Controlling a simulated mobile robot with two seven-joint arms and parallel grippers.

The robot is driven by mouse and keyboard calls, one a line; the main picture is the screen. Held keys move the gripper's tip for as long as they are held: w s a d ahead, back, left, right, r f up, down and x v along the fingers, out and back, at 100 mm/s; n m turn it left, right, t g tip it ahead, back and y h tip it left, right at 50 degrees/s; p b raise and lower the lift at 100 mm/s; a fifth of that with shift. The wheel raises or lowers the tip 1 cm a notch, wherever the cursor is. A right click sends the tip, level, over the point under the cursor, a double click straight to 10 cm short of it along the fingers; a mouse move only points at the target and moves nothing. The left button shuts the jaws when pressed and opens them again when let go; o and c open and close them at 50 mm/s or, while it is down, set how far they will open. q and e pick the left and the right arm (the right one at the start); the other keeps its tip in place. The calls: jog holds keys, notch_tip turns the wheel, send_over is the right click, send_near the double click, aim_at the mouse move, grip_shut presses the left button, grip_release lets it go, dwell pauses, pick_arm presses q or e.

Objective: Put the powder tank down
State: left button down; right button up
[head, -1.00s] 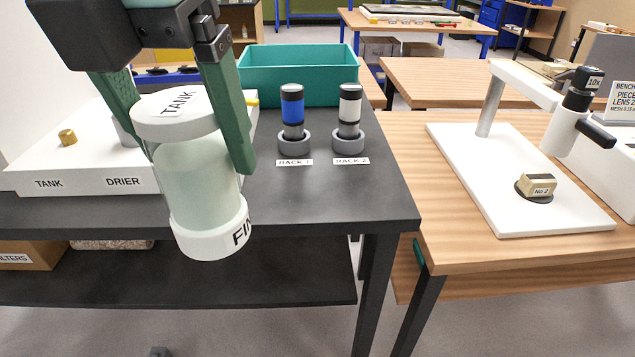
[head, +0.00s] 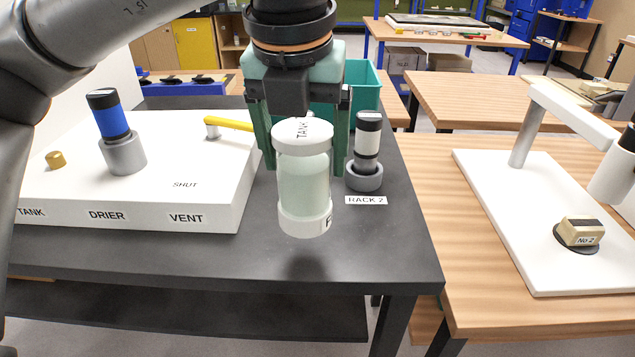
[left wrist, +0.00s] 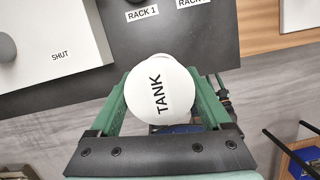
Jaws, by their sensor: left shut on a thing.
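The powder tank (head: 304,185) is a pale green, see-through jar with a white lid marked TANK and a white base. My left gripper (head: 305,150) comes down from above with its green fingers on both sides of the tank, shut on it. The tank is upright in the air above the dark bench (head: 240,255), with a shadow on the bench below it. In the left wrist view the white lid (left wrist: 160,92) sits between the fingers. My right gripper is not in view.
A white unit (head: 140,216) marked TANK, DRIER and VENT stands left, with a blue-banded cylinder (head: 110,122) and a yellow lever (head: 230,123). A white-banded cylinder (head: 367,140) stands at RACK 2, right behind the tank. A teal bin (head: 362,85) is behind. The bench front is clear.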

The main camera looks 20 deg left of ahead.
aim_at(314, 129)
pick_arm(q)
jog(key=f, duration=0.1)
jog(key=w, duration=0.1)
jog(key=w+f, duration=0.1)
jog(key=shift+w+d+f, duration=0.15)
jog(key=shift+d+f, duration=0.1)
jog(key=shift+f, duration=0.1)
jog(key=shift+x, duration=1.75)
jog(key=shift+d, duration=0.15)
jog(key=shift+f, duration=0.2)
grip_release()
jog(key=shift+s, duration=0.2)
jog(key=shift+r, duration=0.25)
jog(key=v, duration=1.1)
jog(key=shift+s+r+p, duration=0.15)
jog(key=shift+r+p, duration=0.2)
jog(key=shift+p, duration=0.05)
